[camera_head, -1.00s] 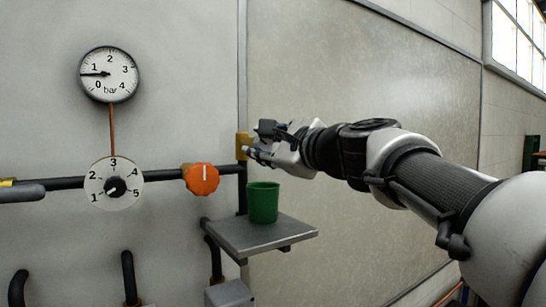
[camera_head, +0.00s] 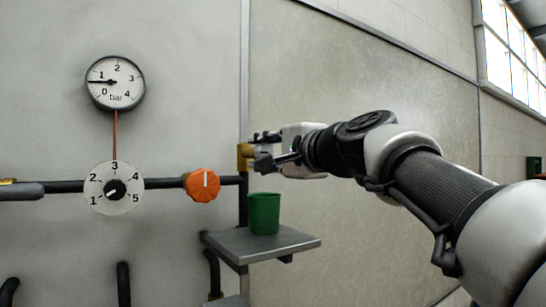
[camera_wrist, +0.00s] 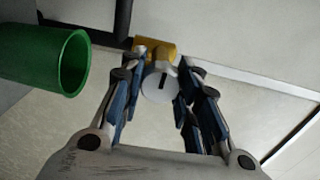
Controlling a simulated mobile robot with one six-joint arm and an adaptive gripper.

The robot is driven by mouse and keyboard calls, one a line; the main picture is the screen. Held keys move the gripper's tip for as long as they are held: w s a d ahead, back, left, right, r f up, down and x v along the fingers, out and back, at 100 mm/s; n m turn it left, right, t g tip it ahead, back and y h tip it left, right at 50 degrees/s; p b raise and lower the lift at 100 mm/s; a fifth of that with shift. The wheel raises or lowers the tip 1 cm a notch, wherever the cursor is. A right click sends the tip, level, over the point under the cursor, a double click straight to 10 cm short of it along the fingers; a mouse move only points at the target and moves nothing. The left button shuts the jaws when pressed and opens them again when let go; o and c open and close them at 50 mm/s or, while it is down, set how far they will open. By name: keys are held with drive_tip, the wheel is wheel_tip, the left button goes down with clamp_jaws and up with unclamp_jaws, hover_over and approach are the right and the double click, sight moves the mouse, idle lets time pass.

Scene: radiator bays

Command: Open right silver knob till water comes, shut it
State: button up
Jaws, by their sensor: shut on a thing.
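The silver knob (camera_wrist: 160,86) is a pale round cap with a dark mark, on the front of a brass fitting (camera_wrist: 151,47). In the wrist view my gripper (camera_wrist: 160,90) has one finger on each side of it and is shut on it. In the head view my gripper (camera_head: 264,150) is at the brass fitting (camera_head: 245,156), and its fingers hide the knob. A green cup (camera_head: 264,213) stands upright below; it also shows at the left of the wrist view (camera_wrist: 40,62). I see no water stream.
The cup stands on a small grey shelf (camera_head: 262,243). To the left are an orange knob (camera_head: 202,185), a numbered dial (camera_head: 114,189) and a pressure gauge (camera_head: 116,82) reading just under 1 bar. Dark pipes run along the wall. The panel to the right is bare.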

idle(0.4)
drive_tip(key=o, duration=1.1)
drive_tip(key=shift+c, duration=0.2)
drive_tip(key=shift+s, duration=0.1)
drive_tip(key=v, duration=1.2)
